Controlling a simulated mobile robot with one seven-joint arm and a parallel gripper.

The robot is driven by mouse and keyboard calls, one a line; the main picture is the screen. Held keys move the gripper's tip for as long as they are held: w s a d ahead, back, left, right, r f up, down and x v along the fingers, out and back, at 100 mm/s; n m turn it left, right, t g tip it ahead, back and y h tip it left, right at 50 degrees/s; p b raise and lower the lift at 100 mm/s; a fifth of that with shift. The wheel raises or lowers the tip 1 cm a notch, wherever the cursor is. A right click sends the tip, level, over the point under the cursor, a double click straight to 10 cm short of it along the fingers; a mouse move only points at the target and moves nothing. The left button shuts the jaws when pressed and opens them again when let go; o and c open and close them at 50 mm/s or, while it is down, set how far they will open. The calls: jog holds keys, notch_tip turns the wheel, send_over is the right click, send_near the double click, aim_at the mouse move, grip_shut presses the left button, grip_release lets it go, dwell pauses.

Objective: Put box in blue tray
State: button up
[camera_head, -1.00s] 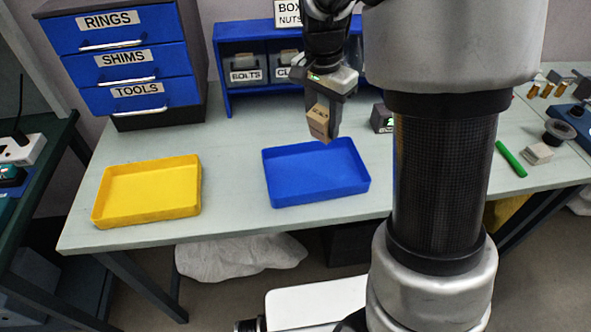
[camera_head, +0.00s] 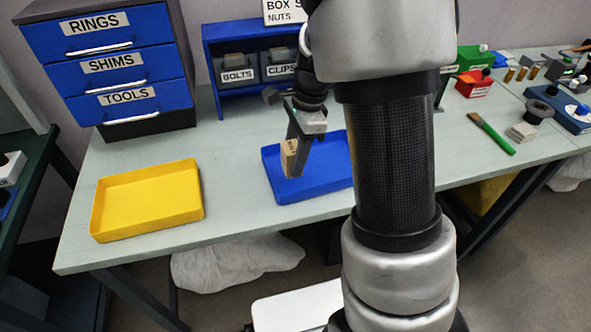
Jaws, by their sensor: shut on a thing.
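A small tan box (camera_head: 289,157) is held between the fingers of my gripper (camera_head: 296,158), which is shut on it. In the head view the box appears over the left half of the blue tray (camera_head: 280,192). I cannot tell whether the box touches the tray floor. The blue tray lies on the pale workbench. Its right end is hidden behind my arm.
A yellow tray (camera_head: 150,205) sits to the left on the workbench (camera_head: 225,210). Behind are a blue drawer unit (camera_head: 115,65) and a blue bin shelf (camera_head: 222,100). A green-handled brush (camera_head: 492,134) and other parts lie at the right.

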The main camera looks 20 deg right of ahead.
jog(key=shift+f+b, duration=0.45)
jog(key=shift+f, duration=1.5)
jog(key=shift+f, duration=0.15)
jog(key=o, duration=1.1)
